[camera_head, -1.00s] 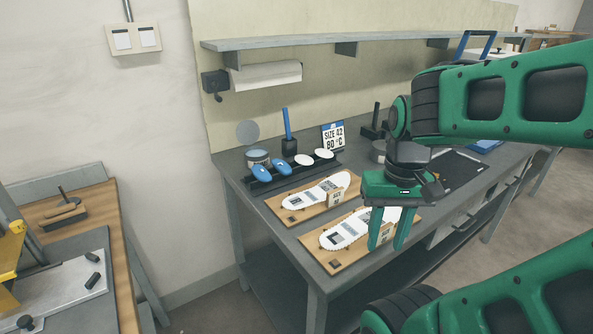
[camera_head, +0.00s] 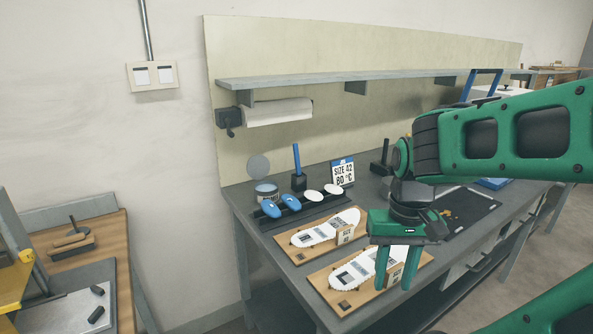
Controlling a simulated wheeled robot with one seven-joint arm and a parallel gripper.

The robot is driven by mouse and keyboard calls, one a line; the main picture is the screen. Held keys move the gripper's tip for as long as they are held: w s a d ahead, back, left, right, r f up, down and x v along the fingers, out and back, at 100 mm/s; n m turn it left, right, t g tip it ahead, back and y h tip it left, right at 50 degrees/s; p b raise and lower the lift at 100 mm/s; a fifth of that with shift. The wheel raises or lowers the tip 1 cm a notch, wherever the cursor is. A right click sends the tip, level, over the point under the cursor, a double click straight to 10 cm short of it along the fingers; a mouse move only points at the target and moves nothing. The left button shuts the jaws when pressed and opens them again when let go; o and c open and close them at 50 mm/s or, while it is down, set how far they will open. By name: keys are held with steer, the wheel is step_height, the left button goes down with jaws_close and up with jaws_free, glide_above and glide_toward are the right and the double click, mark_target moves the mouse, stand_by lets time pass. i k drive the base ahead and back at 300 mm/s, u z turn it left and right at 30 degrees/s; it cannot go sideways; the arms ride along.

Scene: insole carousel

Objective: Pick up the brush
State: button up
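An upright blue handle (camera_head: 296,159), which looks like the brush, stands in a small black holder (camera_head: 299,182) toward the back left of the grey workbench (camera_head: 243,208). Its bristles cannot be made out. My gripper (camera_head: 394,284) points down over the front insole board, to the right of and nearer than the blue handle. Its two green fingers are apart, with no held object visible between them. The fingers hide part of the front white insole (camera_head: 357,272).
A round tin (camera_head: 266,193) and a black rack with blue and white ovals (camera_head: 270,209) stand close to the handle. A size sign (camera_head: 342,172) stands to its right. A shelf (camera_head: 300,83) and paper roll (camera_head: 278,112) overhang the back. Two insole boards lie in front.

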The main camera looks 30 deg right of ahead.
mark_target(298, 166)
steer(key=z, duration=0.65)
steer(key=k, duration=0.45)
steer(key=u, duration=0.1)
steer(key=i, duration=0.5)
